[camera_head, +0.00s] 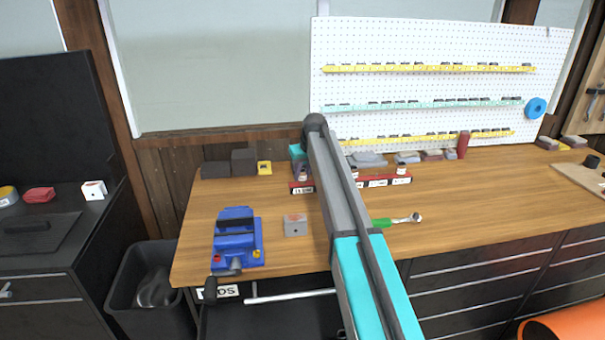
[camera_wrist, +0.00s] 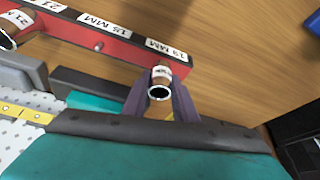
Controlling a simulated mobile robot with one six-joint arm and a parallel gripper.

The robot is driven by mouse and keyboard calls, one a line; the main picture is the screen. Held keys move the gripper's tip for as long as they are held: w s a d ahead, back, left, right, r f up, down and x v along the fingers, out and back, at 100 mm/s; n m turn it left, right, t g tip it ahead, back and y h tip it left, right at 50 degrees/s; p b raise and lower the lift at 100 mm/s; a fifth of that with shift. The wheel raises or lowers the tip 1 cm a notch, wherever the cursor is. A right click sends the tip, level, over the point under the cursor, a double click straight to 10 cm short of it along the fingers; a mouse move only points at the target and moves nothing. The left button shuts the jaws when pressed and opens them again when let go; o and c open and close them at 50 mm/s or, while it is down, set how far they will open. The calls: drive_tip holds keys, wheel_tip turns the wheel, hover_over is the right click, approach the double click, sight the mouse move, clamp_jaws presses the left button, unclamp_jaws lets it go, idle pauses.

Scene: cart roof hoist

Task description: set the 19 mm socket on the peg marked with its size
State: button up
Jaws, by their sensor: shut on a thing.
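My gripper (camera_wrist: 162,92) is shut on a small socket (camera_wrist: 160,73) with a white printed band and a dark round opening towards the wrist camera. The socket is at the end of a red rail (camera_wrist: 122,52), right by the label reading 19 MM (camera_wrist: 166,50). I cannot tell whether it is on a peg; that spot is hidden behind it. A bare peg (camera_wrist: 98,45) stands by the neighbouring label. In the head view the held socket (camera_head: 302,175) is at the left end of the red rail (camera_head: 365,183), and my arm hides the rail's middle.
Another socket (camera_wrist: 5,40) is on the rail under a 21 label, and one stands at its right end (camera_head: 401,171). A blue vise (camera_head: 236,240), a grey block (camera_head: 295,225) and a green-handled ratchet (camera_head: 398,221) are on the bench. Dark boxes (camera_head: 243,161) stand behind.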

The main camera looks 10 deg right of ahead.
drive_tip(key=shift+f, duration=0.2)
drive_tip(key=o, duration=1.1)
drive_tip(key=shift+o, duration=0.2)
drive_tip(key=shift+r, duration=0.1)
drive_tip(key=b+v, duration=0.3)
drive_tip(key=v, duration=1)
drive_tip(key=shift+r+b, duration=0.3)
drive_tip(key=shift+s+f, duration=0.1)
drive_tip(key=shift+s, duration=0.05)
